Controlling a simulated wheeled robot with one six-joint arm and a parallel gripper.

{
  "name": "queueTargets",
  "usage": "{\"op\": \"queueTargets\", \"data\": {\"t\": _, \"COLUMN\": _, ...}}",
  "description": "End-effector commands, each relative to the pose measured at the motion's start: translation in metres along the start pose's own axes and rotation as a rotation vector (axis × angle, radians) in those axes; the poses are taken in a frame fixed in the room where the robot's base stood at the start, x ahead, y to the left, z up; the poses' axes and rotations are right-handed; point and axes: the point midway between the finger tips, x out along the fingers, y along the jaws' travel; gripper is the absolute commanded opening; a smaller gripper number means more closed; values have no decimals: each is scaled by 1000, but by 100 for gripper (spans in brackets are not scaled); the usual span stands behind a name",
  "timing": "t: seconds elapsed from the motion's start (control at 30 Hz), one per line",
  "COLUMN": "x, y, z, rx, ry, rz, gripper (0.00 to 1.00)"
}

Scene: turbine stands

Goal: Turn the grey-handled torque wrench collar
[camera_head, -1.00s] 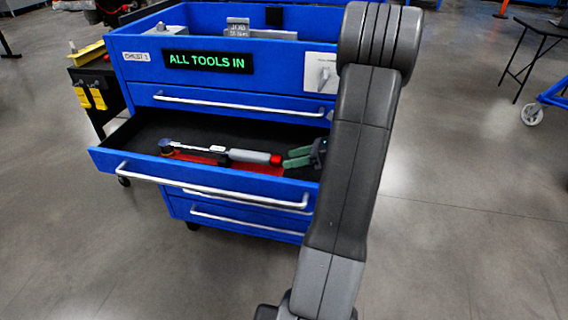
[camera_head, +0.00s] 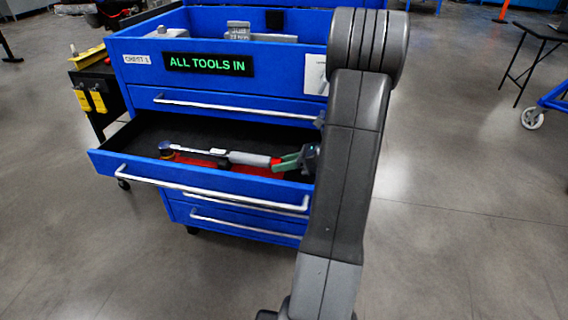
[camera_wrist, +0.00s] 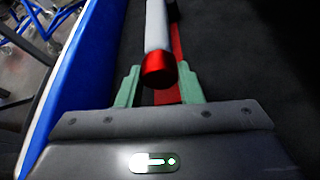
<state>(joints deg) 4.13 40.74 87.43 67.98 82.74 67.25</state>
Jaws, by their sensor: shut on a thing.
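The torque wrench has a grey handle (camera_head: 250,159) and lies in the open drawer on a red strip, its head (camera_head: 166,149) at the left. Its red collar (camera_head: 276,165) is at the right end of the handle. In the wrist view the collar (camera_wrist: 158,70) is between the two green fingers of my gripper (camera_wrist: 158,80), with the grey handle (camera_wrist: 157,25) running away from me. My gripper is shut on the collar. In the head view my gripper (camera_head: 285,162) reaches in from the right, partly hidden by my arm.
The blue tool chest has its open drawer (camera_head: 130,135) pulled toward me, with a long metal handle (camera_head: 210,190) in front. A sign (camera_head: 208,64) reads "ALL TOOLS IN". In the wrist view the blue drawer wall (camera_wrist: 75,60) is close on the left.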

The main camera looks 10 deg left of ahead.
Motion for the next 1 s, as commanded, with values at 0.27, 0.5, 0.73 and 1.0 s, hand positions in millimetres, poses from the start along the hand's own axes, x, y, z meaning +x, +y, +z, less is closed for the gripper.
{"op": "queueTargets", "data": {"t": 0.27, "x": 0, "y": 1, "z": 0, "rx": -77, "ry": 0, "rz": -33, "gripper": 10}}
{"op": "queueTargets", "data": {"t": 0.5, "x": 0, "y": 1, "z": -2, "rx": -238, "ry": 0, "rz": -100, "gripper": 10}}
{"op": "queueTargets", "data": {"t": 0.73, "x": 1, "y": 2, "z": -3, "rx": -406, "ry": 0, "rz": -171, "gripper": 10}}
{"op": "queueTargets", "data": {"t": 1.0, "x": 1, "y": 2, "z": -3, "rx": -557, "ry": 0, "rz": -233, "gripper": 10}}
